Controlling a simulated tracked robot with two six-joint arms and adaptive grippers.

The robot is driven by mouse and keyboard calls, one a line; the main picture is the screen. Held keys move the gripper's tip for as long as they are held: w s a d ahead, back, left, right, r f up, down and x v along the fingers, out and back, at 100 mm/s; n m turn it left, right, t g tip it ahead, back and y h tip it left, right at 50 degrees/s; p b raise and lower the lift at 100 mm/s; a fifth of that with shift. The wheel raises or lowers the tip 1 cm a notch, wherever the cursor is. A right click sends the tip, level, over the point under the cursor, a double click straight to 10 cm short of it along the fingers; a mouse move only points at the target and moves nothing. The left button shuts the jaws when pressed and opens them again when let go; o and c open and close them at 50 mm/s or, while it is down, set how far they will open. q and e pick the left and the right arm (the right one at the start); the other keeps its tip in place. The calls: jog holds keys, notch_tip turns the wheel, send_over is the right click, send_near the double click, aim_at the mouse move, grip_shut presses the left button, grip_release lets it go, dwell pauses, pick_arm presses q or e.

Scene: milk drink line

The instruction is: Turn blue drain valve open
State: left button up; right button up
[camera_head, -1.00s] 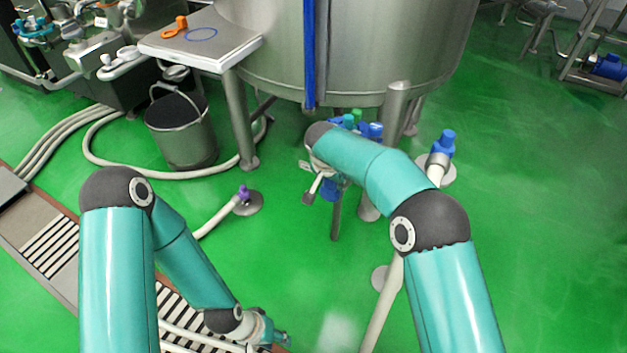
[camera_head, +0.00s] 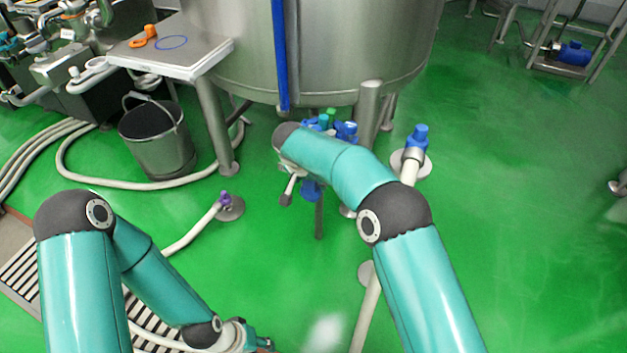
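Blue valve parts (camera_head: 346,129) show under the front of the steel tank, just behind my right wrist. Another blue part (camera_head: 311,191) hangs below that wrist, next to a grey lever-like piece (camera_head: 288,188). I cannot tell which of these is the drain valve's handle or how it is turned. My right gripper (camera_head: 318,122) is at this valve group, mostly hidden by its own arm; teal finger-like parts show beside the blue ones. Whether it touches or grips the handle is not clear. My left gripper (camera_head: 262,342) is low at the bottom edge, away from the valve, its opening unclear.
The steel tank (camera_head: 350,45) stands behind on legs. A side table (camera_head: 170,60) holds an orange item (camera_head: 145,36).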

jog(key=shift+r, duration=0.1)
jog(key=shift+s+a+r, duration=0.1)
jog(key=shift+a+r, duration=0.1)
jog(key=shift+r, duration=0.25)
jog(key=v, duration=1.1)
jog(key=shift+d+f, duration=0.15)
jog(key=shift+f, duration=0.05)
